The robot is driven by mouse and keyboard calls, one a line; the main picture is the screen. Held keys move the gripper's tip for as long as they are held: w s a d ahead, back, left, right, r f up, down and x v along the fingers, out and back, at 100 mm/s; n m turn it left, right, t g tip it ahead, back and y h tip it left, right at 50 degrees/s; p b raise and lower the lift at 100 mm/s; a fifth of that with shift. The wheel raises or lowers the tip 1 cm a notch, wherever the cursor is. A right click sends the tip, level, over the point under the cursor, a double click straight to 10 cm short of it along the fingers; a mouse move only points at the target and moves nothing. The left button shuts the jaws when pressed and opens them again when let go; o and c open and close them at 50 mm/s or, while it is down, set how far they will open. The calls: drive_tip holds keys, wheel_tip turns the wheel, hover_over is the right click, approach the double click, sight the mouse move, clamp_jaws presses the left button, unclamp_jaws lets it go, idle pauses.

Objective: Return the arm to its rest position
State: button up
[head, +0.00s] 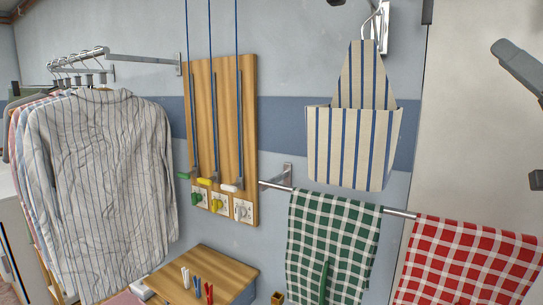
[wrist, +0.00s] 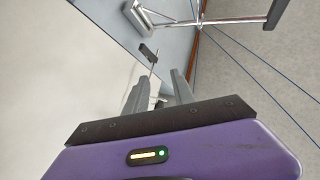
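My gripper (wrist: 161,78) shows in the wrist view, its two grey fingers apart with a gap between them. Nothing is clearly held; a small pale shape low between the fingers is too small to make out. The purple wrist body (wrist: 190,150) with a lit indicator fills the bottom of that view. In the head view a grey part of my arm seems to enter at the upper right, but the gripper cannot be made out there.
Striped shirts (head: 100,170) hang on a rail at left. Green (head: 333,240) and red (head: 468,262) checked cloths hang on a bar. A small wooden table (head: 215,272) stands below.

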drive_tip(key=s+a+f+m+g+h, duration=0.1)
drive_tip(key=s+f+m+h, duration=0.35)
drive_tip(key=f, duration=1.25)
drive_tip(key=s+a+f+m+g+h, duration=0.15)
drive_tip(key=f+h, duration=0.65)
drive_tip(key=f, duration=0.8)
drive_tip(key=s+a+f+n+g+y, duration=0.2)
drive_tip(key=s+a+f, duration=0.3)
drive_tip(key=s, duration=0.5)
drive_tip(key=s+a+f+n+g+y, duration=0.2)
drive_tip(key=s+a+f, duration=0.3)
drive_tip(key=s+f, duration=0.5)
drive_tip(key=s+a+f+n+g+y, duration=0.2)
drive_tip(key=s+a+f, duration=0.3)
drive_tip(key=s+f, duration=0.3)
drive_tip(key=shift+s+a+f+n+g, duration=0.2)
drive_tip(key=shift+s+n+g, duration=0.2)
drive_tip(key=shift+s+g, duration=0.65)
